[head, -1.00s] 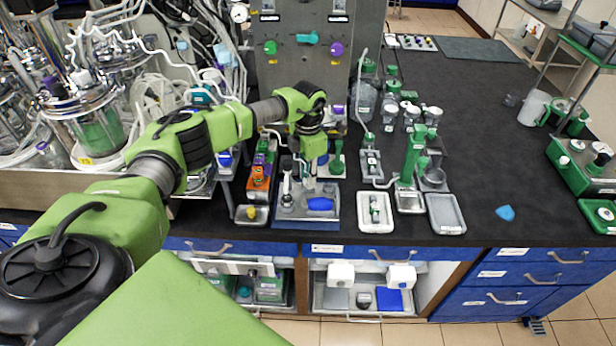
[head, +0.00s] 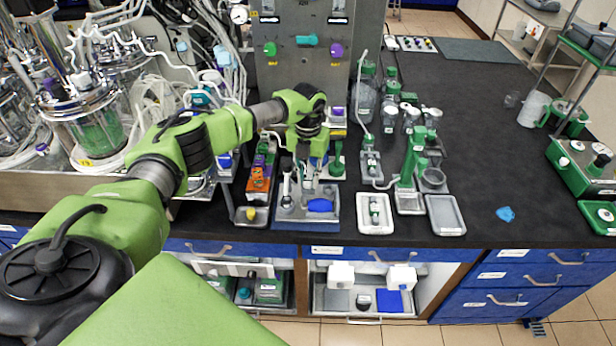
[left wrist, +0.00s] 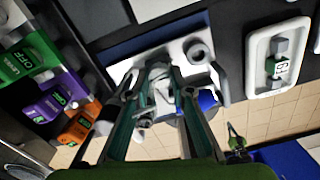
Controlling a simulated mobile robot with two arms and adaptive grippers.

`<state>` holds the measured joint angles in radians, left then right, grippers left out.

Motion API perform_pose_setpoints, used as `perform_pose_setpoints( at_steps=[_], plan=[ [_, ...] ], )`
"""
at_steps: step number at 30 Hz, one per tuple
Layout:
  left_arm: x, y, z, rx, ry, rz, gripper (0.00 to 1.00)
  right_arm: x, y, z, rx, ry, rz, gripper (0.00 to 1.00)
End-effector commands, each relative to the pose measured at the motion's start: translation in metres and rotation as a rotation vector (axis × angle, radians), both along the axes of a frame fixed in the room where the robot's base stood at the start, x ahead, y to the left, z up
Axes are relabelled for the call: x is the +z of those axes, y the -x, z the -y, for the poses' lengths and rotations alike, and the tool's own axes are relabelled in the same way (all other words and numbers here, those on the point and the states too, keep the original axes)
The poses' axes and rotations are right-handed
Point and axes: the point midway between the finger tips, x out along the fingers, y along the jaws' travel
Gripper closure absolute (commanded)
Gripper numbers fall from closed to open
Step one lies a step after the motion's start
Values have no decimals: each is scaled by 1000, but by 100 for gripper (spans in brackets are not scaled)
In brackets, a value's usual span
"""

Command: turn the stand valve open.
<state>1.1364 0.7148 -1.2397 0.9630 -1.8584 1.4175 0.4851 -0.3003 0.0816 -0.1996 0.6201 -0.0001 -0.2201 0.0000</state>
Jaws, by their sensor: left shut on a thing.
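The stand (head: 305,222) is a grey plate with a blue front edge, at the front of the dark bench in the head view. It carries upright grey fittings and a blue part (head: 320,205). My left gripper (head: 306,168) points down over the back of this stand, its fingertips partly hidden by the wrist. In the left wrist view, its two fingers (left wrist: 162,76) come together on a small pale grey part (left wrist: 160,90), apparently the stand valve. The fingers cover much of it, so its turn angle cannot be told. The blue part (left wrist: 207,100) is just right of the fingers.
Orange and purple labelled blocks (head: 262,172) stand close left of the stand. A white tray (head: 375,228) and a green stand (head: 408,175) are to its right. A grey panel with coloured knobs (head: 306,72) rises behind. The bench's right side is mostly clear.

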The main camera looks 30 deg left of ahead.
Motion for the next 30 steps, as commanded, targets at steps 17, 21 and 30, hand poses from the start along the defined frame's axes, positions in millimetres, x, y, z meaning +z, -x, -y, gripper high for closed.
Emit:
perform_pose_setpoints(
  at_steps=[17,21,30],
  plan=[
    [2,-2,0,54,1,5,100,1,0,0,0,0,0,100],
    [2,-2,0,54,0,6,66,1,0,0,0,-1,0,100],
    [1,-1,0,52,0,2,62,1,0,-2,0,-2,1,100]
  ],
)
